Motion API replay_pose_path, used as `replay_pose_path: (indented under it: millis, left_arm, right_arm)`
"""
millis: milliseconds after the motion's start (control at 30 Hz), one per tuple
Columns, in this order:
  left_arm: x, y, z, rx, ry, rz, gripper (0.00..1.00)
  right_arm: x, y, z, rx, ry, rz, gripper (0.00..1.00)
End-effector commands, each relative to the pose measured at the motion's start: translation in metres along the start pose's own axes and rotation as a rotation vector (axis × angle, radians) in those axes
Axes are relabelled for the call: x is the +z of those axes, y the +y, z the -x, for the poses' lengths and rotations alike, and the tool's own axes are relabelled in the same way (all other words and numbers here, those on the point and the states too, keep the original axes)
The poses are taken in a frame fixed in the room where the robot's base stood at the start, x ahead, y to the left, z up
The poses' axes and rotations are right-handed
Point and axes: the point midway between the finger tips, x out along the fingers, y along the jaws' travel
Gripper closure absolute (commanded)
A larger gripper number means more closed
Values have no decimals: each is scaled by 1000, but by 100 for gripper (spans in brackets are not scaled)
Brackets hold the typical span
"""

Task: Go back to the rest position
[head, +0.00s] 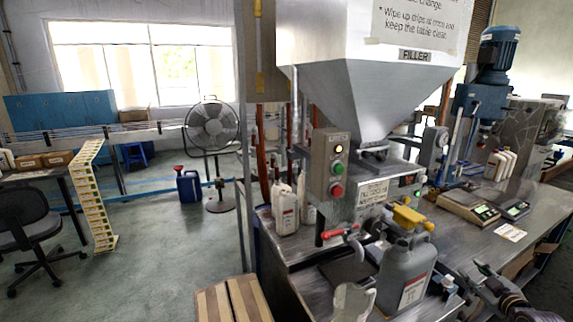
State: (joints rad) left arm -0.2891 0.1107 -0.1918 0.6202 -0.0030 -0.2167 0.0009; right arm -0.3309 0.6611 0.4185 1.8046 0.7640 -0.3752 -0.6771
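My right gripper (482,279) is at the lower right, dark and small, over the front part of the metal bench (480,250). It is to the right of the grey jug and seems apart from it; I cannot tell how far its fingers are spread. My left gripper is not in view. The grey jug (404,276) with a pale label stands upright on the bench below the filling machine (362,95). A yellow part (409,217) is just above the jug's top. A red-handled valve (340,233) is to its left.
A pale object (353,302) is at the bottom edge, left of the jug. White jugs (285,208) stand at the bench's left end. Scales (468,208) are at the right. Cardboard boxes (233,300) are at the lower left.

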Motion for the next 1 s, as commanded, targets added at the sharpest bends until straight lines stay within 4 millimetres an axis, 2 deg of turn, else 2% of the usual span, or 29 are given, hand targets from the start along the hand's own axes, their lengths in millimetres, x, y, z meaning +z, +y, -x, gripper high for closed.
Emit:
replay_pose_path:
  millis: [33, 233, 467, 700, 1000]
  left_arm:
    - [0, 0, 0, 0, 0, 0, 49]
    - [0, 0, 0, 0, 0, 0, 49]
    - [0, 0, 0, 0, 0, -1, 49]
    - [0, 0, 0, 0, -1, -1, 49]
    - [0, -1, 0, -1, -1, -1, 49]
  right_arm:
    - [22, -2, -3, 6, -34, -32, 60]
    - [112, -22, -8, 28, -170, -158, 60]
    - [210, -62, 1, 38, -320, -252, 60]
    - [302, -118, 26, 28, -469, -302, 60]
    - [400, -203, 76, -23, -646, -307, 60]
